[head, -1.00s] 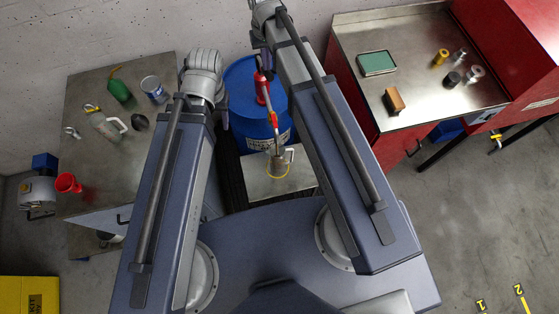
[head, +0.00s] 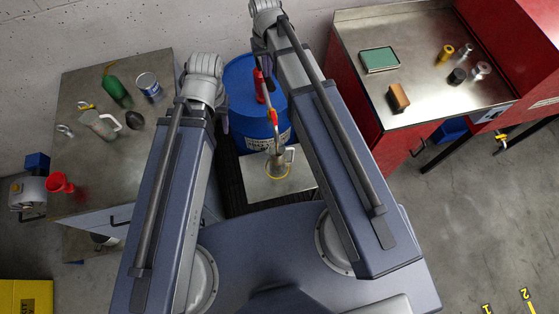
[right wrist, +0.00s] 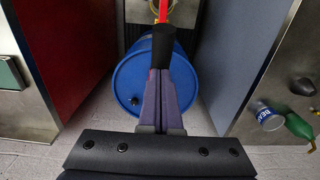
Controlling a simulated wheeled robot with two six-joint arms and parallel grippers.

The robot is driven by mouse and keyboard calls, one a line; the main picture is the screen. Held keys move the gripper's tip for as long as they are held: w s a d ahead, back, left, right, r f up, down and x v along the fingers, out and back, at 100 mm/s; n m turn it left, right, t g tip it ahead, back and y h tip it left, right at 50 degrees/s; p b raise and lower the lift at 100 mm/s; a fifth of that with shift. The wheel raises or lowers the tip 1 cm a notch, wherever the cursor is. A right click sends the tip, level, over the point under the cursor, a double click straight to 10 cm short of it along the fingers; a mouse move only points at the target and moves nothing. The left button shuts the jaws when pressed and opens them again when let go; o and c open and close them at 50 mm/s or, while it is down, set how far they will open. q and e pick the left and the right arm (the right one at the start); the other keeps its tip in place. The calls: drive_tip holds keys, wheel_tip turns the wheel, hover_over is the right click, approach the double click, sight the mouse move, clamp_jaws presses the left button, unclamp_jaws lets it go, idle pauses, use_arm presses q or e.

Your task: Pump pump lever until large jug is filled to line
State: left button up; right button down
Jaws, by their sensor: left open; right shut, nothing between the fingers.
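A blue drum (head: 240,78) stands beyond my arms, with a red hand pump (head: 260,86) on top. A red-tipped spout hose (head: 274,118) runs down toward a metallic jug with a pale handle (head: 278,163) on a steel stand (head: 262,190). The jug's fill line and liquid level cannot be made out. In the right wrist view, my right gripper (right wrist: 164,78) is shut and empty, its tips at the black grip of the pump lever (right wrist: 162,44). The drum also shows there (right wrist: 130,82). My left gripper (head: 224,118) is open and empty, beside the drum's left side, mostly hidden by its arm.
A steel table (head: 75,160) at left holds another jug (head: 98,124), a green bottle (head: 115,90), a can (head: 148,84) and a red funnel (head: 58,182). A red-sided bench (head: 430,100) at right holds small items.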

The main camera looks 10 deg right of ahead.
sight(269, 79)
drive_tip(key=shift+s+f+b, duration=0.2)
drive_tip(key=shift+f+b, duration=0.6)
drive_tip(key=shift+f, duration=0.1)
drive_tip(key=shift+s+f+b, duration=0.25)
drive_tip(key=shift+f+b, duration=0.6)
drive_tip(key=shift+s+f+b, duration=0.2)
drive_tip(key=shift+f+b, duration=0.6)
drive_tip(key=shift+f, duration=0.1)
wheel_tip(269, 79, up, 17)
drive_tip(key=w+p, duration=0.2)
drive_tip(key=p, duration=1.5)
drive_tip(key=shift+r, duration=0.2)
drive_tip(key=shift+f, duration=0.1)
